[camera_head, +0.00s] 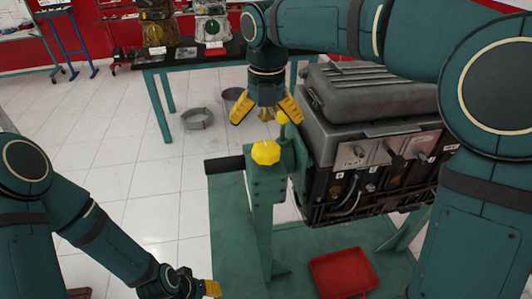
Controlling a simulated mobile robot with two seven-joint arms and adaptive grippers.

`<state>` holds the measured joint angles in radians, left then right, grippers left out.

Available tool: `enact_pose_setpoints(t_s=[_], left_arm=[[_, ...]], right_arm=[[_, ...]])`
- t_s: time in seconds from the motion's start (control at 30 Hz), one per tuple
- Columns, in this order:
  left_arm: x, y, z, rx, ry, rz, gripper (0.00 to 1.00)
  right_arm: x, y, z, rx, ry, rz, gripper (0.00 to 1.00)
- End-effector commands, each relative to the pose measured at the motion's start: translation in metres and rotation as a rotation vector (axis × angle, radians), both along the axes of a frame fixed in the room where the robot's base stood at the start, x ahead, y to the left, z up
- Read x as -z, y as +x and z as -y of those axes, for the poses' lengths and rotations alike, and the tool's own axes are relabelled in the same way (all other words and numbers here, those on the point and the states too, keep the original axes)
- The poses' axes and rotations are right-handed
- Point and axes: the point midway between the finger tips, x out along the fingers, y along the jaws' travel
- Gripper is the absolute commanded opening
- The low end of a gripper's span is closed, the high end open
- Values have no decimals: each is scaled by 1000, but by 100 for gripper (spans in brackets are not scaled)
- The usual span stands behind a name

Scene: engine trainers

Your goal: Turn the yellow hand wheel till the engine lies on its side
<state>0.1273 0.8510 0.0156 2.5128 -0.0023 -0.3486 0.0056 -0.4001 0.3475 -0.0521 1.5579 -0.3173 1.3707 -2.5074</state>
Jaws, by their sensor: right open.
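The yellow hand wheel (266,152) sits on top of the green engine stand (263,215), near the middle of the camera_head view. The grey and black engine (360,140) is mounted on the stand to the right of the wheel, its grey cover facing up. My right gripper (267,117) points down just above the wheel with its yellow fingers spread. It is open, and no contact with the wheel shows. My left gripper (212,288) is low at the bottom edge, away from the wheel. Only part of its yellow finger shows.
A red tray (342,272) lies on the green base below the engine. A dark-topped table (190,55) with parts stands behind. Grey rings (197,119) lie on the tiled floor. The floor left of the stand is mostly clear.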

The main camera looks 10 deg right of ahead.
Motion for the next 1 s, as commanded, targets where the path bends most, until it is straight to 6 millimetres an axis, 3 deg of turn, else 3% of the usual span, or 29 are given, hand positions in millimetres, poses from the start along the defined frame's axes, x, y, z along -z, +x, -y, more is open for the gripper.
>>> enact_pose_setpoints(t_s=[0.2,0.4,0.6,0.87,0.9,1.0], left_arm=[[15,2,0,-1,1,6,47],[23,4,-1,-2,1,10,47],[25,5,-1,-2,2,12,47],[25,5,-1,-3,2,13,47],[25,5,-1,-3,2,13,47],[25,5,-1,-3,2,13,47]], right_arm=[[46,-1,0,-1,-1,-3,100],[74,0,0,-1,-1,-2,100],[86,0,-1,-1,0,-1,100],[87,0,0,0,1,0,100],[87,0,0,0,1,0,96],[87,0,0,0,0,0,61]])
